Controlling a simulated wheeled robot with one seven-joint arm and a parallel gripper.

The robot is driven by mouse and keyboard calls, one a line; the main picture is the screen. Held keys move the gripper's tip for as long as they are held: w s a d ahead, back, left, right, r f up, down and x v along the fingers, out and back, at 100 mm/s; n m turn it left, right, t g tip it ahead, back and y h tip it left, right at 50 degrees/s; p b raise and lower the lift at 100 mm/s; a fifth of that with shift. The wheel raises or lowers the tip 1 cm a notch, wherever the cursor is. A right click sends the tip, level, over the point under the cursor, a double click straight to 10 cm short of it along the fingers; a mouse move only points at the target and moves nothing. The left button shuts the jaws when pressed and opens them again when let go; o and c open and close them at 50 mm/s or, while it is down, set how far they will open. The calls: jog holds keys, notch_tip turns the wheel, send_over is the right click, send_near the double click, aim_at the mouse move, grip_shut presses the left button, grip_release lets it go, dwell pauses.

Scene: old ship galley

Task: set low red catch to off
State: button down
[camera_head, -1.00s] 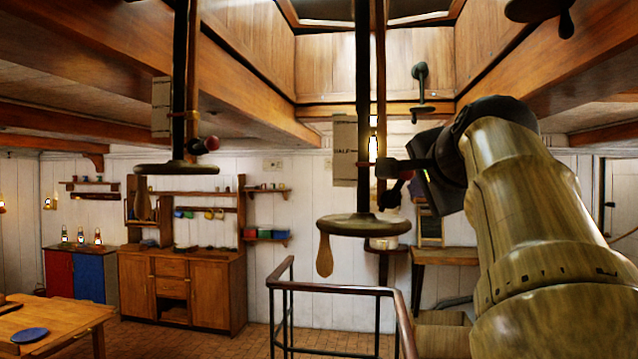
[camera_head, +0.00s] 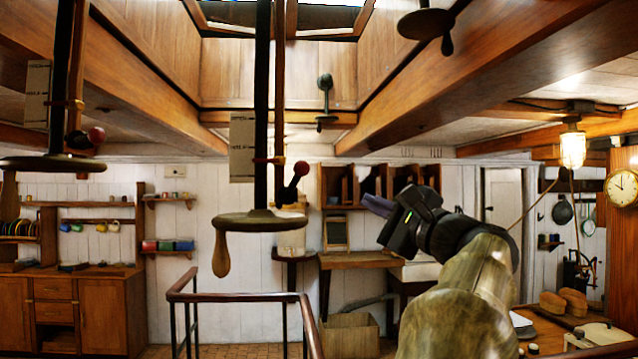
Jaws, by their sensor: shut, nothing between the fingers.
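A catch with a red ball knob (camera_head: 301,168) sits on the dark vertical post in the middle, its short black arm tilted up to the right. A second catch with a red knob (camera_head: 96,136) is on the post at the left, a little higher in the picture. I cannot tell for sure which one is the low one. My gripper (camera_head: 372,204) is shut and empty, pointing left, to the right of and a little below the middle catch, apart from it in the picture. The settings on the catches cannot be read.
Round wheels with hanging wooden handles (camera_head: 262,221) are on the posts. Wooden beams (camera_head: 480,70) run overhead. A lamp (camera_head: 572,150) hangs at the right, above a counter with bread (camera_head: 565,301). Open air lies between gripper and post.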

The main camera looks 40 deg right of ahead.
aim_at(294, 183)
jog(key=shift+w+r, duration=0.1)
jog(key=shift+w, duration=0.1)
jog(key=a+r+p+x, duration=0.1)
jog(key=a+p+x, duration=0.1)
jog(key=p+x, duration=0.6)
jog(key=x, duration=0.4)
jog(key=shift+w+a+p, duration=0.3)
jog(key=shift+a, duration=0.05)
